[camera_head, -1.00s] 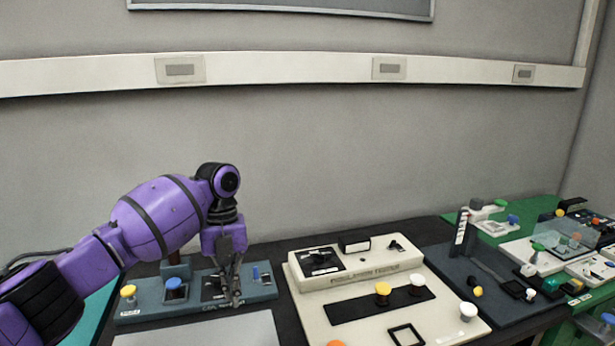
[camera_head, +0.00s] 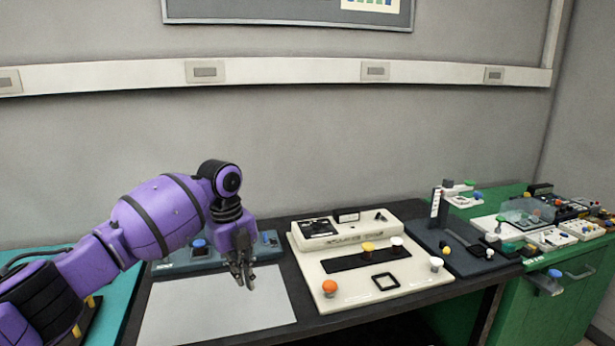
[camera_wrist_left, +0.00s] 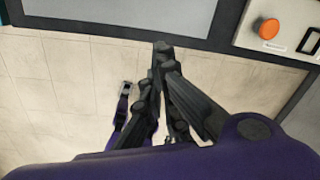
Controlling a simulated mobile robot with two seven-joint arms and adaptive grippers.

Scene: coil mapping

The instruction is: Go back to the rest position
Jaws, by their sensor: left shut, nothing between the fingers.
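My left gripper (camera_head: 243,274) hangs from the purple arm above the right part of a grey sheet (camera_head: 180,312) on the black table. Its fingers are together and nothing shows between them. In the left wrist view the closed fingers (camera_wrist_left: 160,55) point at the table's front edge, with tiled floor below. My right gripper is in neither view.
A beige tester (camera_head: 340,300) with coloured knobs stands right of the gripper. A blue-grey panel (camera_head: 175,264) lies behind the arm. A dark board (camera_head: 470,262) and a green bench (camera_head: 560,310) with several devices are farther right. The grey sheet is bare.

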